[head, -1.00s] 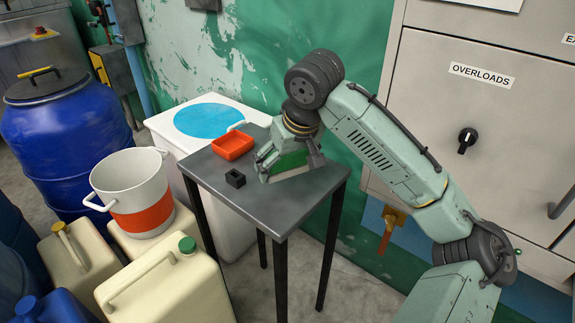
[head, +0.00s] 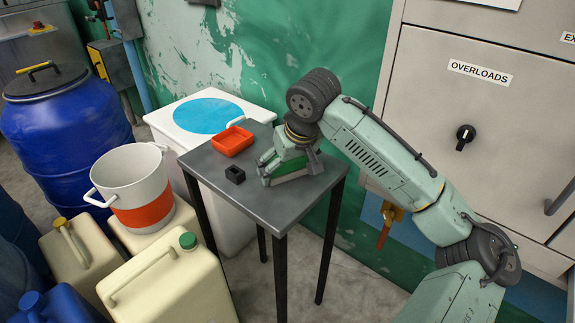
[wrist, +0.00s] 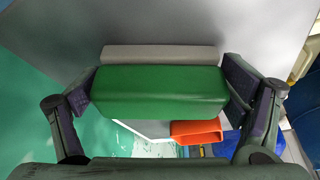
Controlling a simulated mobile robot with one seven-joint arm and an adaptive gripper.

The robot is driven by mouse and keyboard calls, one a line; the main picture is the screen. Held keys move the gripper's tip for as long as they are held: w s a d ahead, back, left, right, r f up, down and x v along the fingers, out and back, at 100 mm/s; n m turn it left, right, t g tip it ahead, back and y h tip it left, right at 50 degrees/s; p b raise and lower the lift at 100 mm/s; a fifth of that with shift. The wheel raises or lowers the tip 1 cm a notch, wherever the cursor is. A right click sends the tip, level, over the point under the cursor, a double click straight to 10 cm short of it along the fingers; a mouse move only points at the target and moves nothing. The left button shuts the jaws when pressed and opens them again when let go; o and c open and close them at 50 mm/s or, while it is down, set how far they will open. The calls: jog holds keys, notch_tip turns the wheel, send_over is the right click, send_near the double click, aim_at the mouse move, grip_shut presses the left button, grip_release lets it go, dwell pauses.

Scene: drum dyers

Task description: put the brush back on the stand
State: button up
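A green block with a pale grey strip along its far edge, which I take to be the brush (wrist: 160,92), fills the space between my fingertips in the wrist view. It also shows as a green patch (head: 288,169) under my gripper in the head view. My gripper (head: 283,172) points down at the right part of the small grey table. Its purple pads stand close against both ends of the block; whether they press on it I cannot tell. A small black block with a hollow top (head: 235,175), possibly the stand, sits left of my gripper on the table.
An orange tray (head: 232,141) lies at the table's back left. The grey table (head: 268,207) has bare room at its front. A white bin with a blue disc (head: 165,135) stands behind it, beside a white and orange bucket (head: 113,170). The grey cabinet (head: 480,120) is at right.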

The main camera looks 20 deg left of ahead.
jog(key=shift+o, duration=0.7)
jog(key=shift+r, duration=0.3)
jog(key=v, duration=1.1)
jog(key=shift+r, duration=0.3)
jog(key=shift+s, duration=0.15)
